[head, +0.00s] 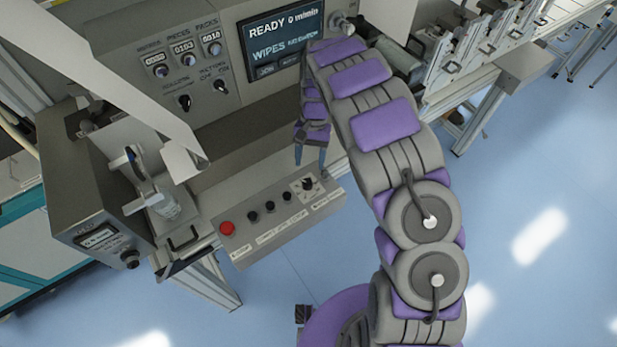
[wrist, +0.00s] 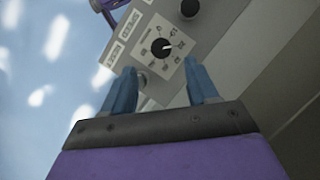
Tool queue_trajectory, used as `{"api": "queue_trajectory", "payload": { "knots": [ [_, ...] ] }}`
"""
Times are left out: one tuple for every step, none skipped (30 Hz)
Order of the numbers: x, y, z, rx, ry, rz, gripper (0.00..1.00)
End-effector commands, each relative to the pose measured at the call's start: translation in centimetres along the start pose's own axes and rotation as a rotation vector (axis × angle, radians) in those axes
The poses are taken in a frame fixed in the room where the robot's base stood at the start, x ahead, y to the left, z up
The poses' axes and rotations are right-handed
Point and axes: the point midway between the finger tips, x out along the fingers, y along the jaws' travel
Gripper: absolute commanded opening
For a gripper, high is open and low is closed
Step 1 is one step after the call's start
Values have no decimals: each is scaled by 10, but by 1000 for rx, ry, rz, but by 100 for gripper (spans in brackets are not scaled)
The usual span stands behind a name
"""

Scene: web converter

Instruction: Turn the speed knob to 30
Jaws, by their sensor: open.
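The speed knob (head: 308,184) is a small black dial with a white pointer, on a white scale plate at the right end of the grey control box (head: 262,236). In the wrist view the knob (wrist: 162,47) lies beyond the fingertips, roughly midway between them, with its pointer toward the right side of the scale. My gripper (head: 310,162) has blue fingers and hangs just behind the box in the head view. In the wrist view my gripper (wrist: 162,76) is open and empty, apart from the knob.
A red button (head: 227,228) and several black knobs (head: 269,206) share the box. A screen (head: 272,45) reading READY stands behind. A grey unit with a display (head: 100,238) stands at left. Blue floor lies open in front and at right.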

Motion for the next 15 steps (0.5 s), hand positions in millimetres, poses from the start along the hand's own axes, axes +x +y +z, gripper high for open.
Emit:
{"api": "queue_trajectory", "payload": {
  "knots": [
    [11,1,0,1,-2,3,59],
    [17,1,1,0,-3,4,59],
    [25,1,1,0,-5,4,59],
    [31,1,1,0,-5,4,59],
    [36,1,1,0,-4,4,59],
    [42,1,1,0,-2,4,59],
    [46,1,1,0,-2,4,59],
    [49,1,1,0,-2,3,59],
    [54,1,1,-1,-2,2,59],
    [56,1,0,-1,-2,1,59],
    [59,1,0,-1,-2,0,59],
    [62,1,0,-2,-1,0,59],
    [63,1,0,-2,0,-1,59],
    [65,2,0,-2,1,-1,59],
    [66,2,0,-2,1,-1,59]
  ]
}}
